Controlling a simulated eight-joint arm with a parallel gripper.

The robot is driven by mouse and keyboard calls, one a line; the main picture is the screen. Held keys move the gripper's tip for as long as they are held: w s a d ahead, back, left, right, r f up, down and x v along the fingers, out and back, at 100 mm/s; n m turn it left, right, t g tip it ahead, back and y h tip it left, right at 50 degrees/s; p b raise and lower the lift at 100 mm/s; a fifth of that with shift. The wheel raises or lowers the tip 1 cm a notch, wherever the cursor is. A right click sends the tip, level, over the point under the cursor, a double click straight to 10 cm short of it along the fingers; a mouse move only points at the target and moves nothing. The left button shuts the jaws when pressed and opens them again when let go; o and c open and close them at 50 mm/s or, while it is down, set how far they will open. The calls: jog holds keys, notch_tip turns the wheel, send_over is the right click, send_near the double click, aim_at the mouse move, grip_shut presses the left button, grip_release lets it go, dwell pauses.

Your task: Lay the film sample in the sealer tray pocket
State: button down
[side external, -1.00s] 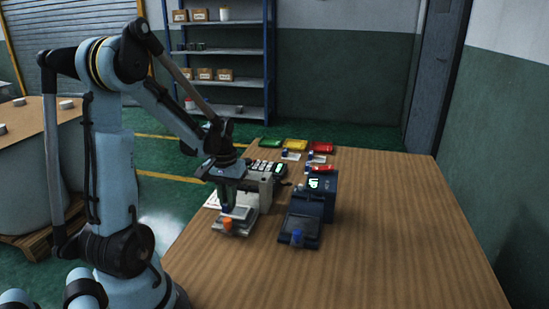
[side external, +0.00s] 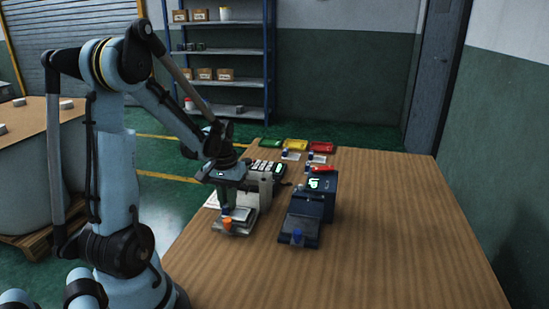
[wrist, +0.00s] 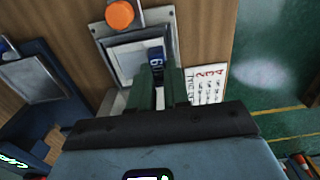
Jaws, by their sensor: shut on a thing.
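My gripper (wrist: 158,75) is shut on a small blue tab (wrist: 155,59) with white marking, which I take to be the film sample's grip. The tab also shows in the side view (side external: 226,210), just below my fingers. A pale square, probably the film sample (wrist: 124,60), lies over the tray (wrist: 98,31) of the light-coloured machine, within its pale frame. The tray has an orange knob (wrist: 120,15) at its front end, also in the side view (side external: 228,224). My fingers hide part of the square. I cannot tell whether it touches the pocket floor.
A dark blue machine (side external: 318,205) with a blue knob stands close to the right. A grey keypad unit (side external: 268,168) is behind. Green, yellow and red trays (side external: 297,145) line the far edge. A printed sheet (wrist: 208,84) lies beside the light machine. The table's right side is clear.

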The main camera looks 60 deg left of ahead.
jog(key=c, duration=1)
grip_release()
jog(key=shift+o, duration=0.3)
jog(key=o, duration=0.5)
jog(key=shift+c, duration=0.2)
jog(key=shift+r, duration=0.1)
jog(key=shift+r, duration=3.45)
